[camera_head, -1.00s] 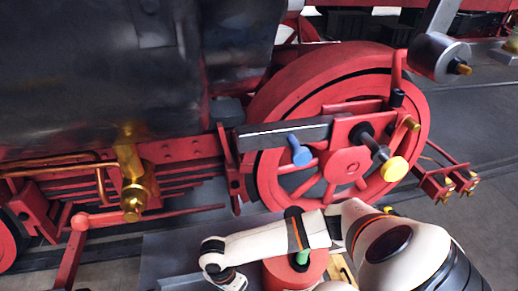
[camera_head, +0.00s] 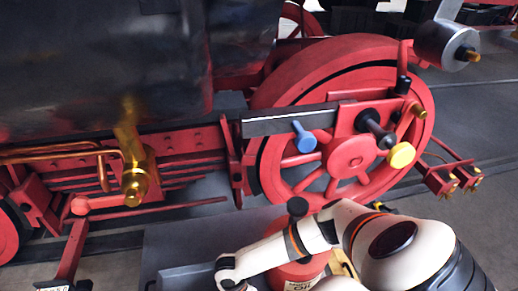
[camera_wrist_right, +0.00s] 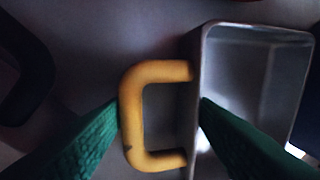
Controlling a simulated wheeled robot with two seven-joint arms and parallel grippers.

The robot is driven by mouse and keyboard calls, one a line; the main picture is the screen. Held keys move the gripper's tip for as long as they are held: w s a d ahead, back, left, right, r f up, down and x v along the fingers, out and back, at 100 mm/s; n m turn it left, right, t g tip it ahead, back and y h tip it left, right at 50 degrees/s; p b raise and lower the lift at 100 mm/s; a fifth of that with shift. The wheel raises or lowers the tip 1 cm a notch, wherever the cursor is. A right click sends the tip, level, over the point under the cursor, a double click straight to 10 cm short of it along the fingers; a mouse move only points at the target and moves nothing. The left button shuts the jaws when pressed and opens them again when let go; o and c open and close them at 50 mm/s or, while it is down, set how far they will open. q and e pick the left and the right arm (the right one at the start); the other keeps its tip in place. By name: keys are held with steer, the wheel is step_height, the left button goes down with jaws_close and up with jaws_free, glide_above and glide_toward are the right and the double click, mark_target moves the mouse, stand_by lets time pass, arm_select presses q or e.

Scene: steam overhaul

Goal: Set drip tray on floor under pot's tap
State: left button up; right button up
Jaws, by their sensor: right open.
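The drip tray (camera_wrist_right: 255,35) is a grey metal tray with a yellow C-shaped handle (camera_wrist_right: 155,72), seen in the right wrist view. My right gripper (camera_wrist_right: 160,103) is open over it. One green finger is left of the handle's outer bar, the other overlaps the tray's near wall and inside. I cannot tell how far above they are. In the head view my right arm reaches to the bottom edge, and its fingers are out of frame. A brass tap (camera_head: 134,185) hangs on the locomotive's side, at left. My left gripper is not in view.
A grey bench surface (camera_head: 170,238) lies below the arm, with a grey raised-edged shape (camera_head: 185,278) on it. A red oil can (camera_head: 298,272) stands close behind my arm. The locomotive's red wheel (camera_head: 345,60) and rods fill the middle. Open floor (camera_head: 470,215) lies at right.

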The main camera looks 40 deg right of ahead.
steer(key=shift+r, duration=0.1)
steer(key=c, duration=1.1)
